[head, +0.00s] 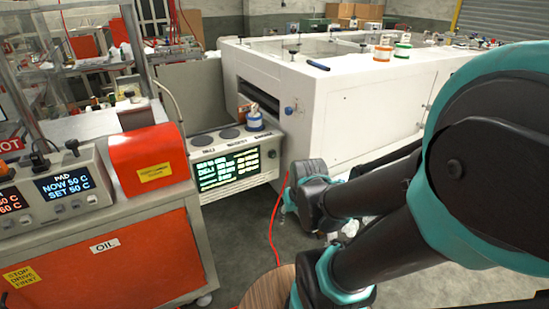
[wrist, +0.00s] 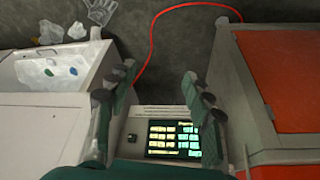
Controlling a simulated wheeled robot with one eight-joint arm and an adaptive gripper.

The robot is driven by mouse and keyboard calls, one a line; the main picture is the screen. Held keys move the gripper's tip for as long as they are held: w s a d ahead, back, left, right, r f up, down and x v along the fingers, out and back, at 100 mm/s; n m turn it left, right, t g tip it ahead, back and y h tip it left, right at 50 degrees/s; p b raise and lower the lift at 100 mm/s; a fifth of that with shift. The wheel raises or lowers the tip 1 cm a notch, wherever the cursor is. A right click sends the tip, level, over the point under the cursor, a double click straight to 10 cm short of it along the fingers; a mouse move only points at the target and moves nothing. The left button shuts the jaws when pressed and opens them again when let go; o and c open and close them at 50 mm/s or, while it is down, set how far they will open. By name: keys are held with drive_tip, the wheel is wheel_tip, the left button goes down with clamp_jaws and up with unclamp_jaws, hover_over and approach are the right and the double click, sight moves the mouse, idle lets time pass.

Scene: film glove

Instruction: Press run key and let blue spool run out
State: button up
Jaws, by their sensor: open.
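A white spool with a blue band (head: 254,122) stands upright on the ledge above the lit control panel (head: 228,168) in the head view. The panel screen shows rows of green and white blocks; I cannot make out which is the run key. The panel also shows in the wrist view (wrist: 174,138). My gripper (wrist: 158,75) is open and empty, its two fingers spread wide on either side of the panel in the picture. I see no contact with the panel or spool. The head view does not show the fingertips clearly.
The white machine (head: 360,100) carries an orange-banded spool (head: 382,51) and a green-banded spool (head: 402,49). An orange and grey cabinet (head: 110,260) stands to the left. A red cable (head: 272,225) crosses the floor. A pale glove shape (wrist: 100,12) lies on the floor.

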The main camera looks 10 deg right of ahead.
clamp_jaws()
idle(1.4)
